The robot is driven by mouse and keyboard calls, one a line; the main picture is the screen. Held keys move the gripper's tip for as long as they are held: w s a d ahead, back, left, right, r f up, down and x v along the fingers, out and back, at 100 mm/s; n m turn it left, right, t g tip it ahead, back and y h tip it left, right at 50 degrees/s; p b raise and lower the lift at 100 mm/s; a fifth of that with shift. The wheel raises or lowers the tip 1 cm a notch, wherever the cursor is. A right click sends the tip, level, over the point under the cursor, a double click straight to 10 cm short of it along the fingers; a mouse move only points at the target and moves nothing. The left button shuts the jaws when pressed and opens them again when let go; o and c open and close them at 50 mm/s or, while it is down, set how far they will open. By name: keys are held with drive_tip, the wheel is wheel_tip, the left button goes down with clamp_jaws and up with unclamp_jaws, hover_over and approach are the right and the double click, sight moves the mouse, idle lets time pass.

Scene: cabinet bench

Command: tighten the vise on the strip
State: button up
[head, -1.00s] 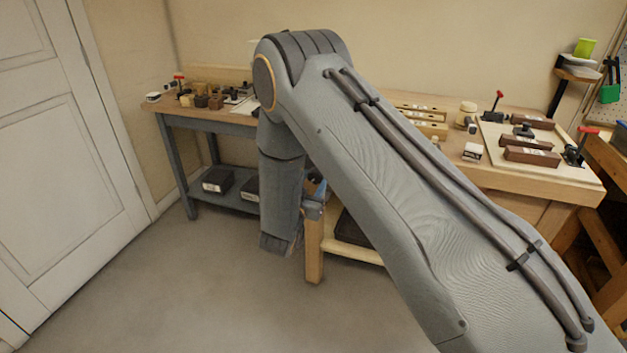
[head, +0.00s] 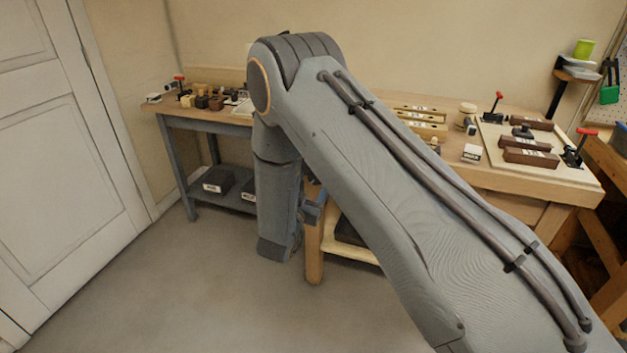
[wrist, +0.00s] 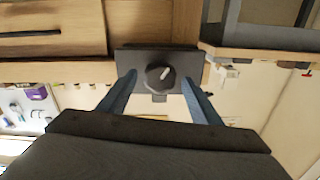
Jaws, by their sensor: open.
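The wrist view shows the vise (wrist: 128,60) as a dark plate against the edge of a wooden bench. A round dark knob (wrist: 157,83) with a pale mark sits at its middle, facing me. My gripper (wrist: 159,78) is open, its two blue-grey fingers apart on either side of the knob in the picture. I cannot tell whether they touch it. I cannot make out the strip. In the head view my arm hides the vise area.
The wooden bench (head: 540,185) at right carries a board (head: 493,135) with red-handled clamps and dark blocks. A grey-legged bench (head: 175,118) with small parts stands behind left. A white door (head: 60,150) is at far left. The floor in front is clear.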

drive_tip(key=shift+p+v, duration=1)
drive_tip(key=shift+v, duration=1.75)
